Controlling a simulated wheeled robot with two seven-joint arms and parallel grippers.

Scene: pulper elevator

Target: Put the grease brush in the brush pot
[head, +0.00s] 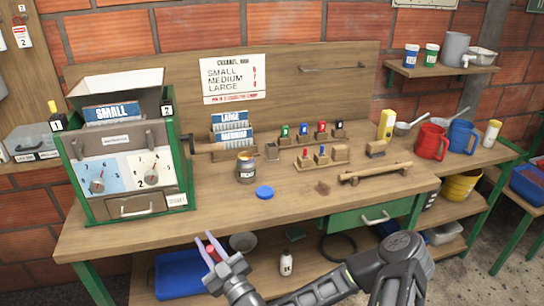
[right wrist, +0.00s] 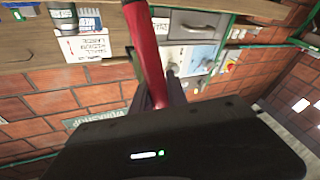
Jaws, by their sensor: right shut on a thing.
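My right gripper (head: 218,254) is in front of the bench, low and left of centre in the head view. It is shut on a red handle, which I take to be the grease brush (head: 211,249). The red handle also shows in the right wrist view (right wrist: 147,60), running up between the fingers; the bristle end cannot be made out. An open jar with a dark label (head: 246,170) stands on the bench, its blue lid (head: 265,192) lying beside it. My left gripper is out of view.
A green-framed machine (head: 125,165) stands at the bench's left. Small coloured-handled items (head: 322,131) stand in wooden holders at the back. A wooden rail (head: 375,173) and red mug (head: 431,142) are to the right. The lower shelf holds a blue bin (head: 185,275) and white bottle (head: 286,263).

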